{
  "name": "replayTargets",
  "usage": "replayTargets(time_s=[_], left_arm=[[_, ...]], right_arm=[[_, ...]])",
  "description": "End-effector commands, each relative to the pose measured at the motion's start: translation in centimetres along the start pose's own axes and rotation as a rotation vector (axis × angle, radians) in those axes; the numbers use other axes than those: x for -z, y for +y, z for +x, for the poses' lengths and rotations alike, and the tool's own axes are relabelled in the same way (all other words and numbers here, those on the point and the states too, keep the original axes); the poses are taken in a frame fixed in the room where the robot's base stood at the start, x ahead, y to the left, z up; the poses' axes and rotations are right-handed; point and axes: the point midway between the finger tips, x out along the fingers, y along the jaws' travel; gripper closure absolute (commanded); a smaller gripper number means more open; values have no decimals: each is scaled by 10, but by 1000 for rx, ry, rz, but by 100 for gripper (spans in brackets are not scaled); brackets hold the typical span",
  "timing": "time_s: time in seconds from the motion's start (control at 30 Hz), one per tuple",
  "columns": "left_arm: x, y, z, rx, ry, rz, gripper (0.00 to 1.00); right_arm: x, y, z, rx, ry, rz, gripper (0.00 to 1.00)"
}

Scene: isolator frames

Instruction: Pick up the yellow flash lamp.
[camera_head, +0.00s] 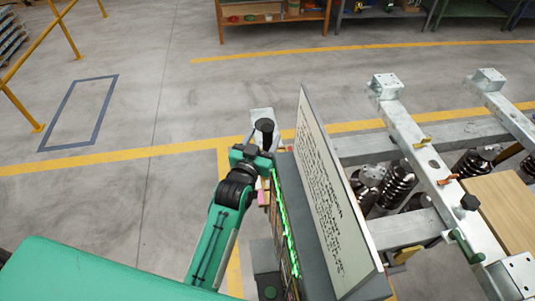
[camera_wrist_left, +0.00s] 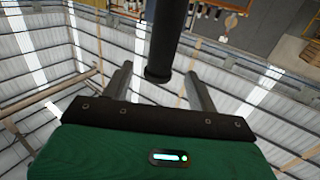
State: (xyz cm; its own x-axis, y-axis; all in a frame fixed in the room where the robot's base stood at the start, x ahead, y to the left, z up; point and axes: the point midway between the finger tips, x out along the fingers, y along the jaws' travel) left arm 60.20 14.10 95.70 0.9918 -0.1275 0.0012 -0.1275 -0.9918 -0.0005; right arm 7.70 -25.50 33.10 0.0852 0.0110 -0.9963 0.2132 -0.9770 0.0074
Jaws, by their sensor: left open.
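A dark upright cylinder (camera_head: 264,126) also shows in the head view beside the gripper. No yellow lamp body can be made out, so I cannot tell whether this cylinder is part of the lamp. My right gripper is not in view.
A cabinet with green lights (camera_head: 283,222) and a tilted panel of text (camera_head: 330,195) stand right of my arm. Metal isolator frames (camera_head: 420,150) with dark ribbed insulators (camera_head: 397,186) fill the right. The floor (camera_head: 150,115) at the left is clear, with a yellow railing beyond.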

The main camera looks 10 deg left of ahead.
Motion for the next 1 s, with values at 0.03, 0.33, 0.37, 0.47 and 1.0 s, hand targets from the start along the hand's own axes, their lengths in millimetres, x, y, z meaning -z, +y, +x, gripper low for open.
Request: replayTargets(time_s=[0.03,0.33,0.37,0.47,1.0], left_arm=[[0,0,2,0,0,0,41],[1,1,35,0,-1,0,41],[0,1,39,0,-1,0,41],[0,1,49,0,-1,-1,41],[-2,1,54,0,-1,-1,84]], right_arm=[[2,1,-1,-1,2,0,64],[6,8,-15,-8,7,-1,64],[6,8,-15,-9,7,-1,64],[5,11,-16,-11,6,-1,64],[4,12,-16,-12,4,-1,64]])
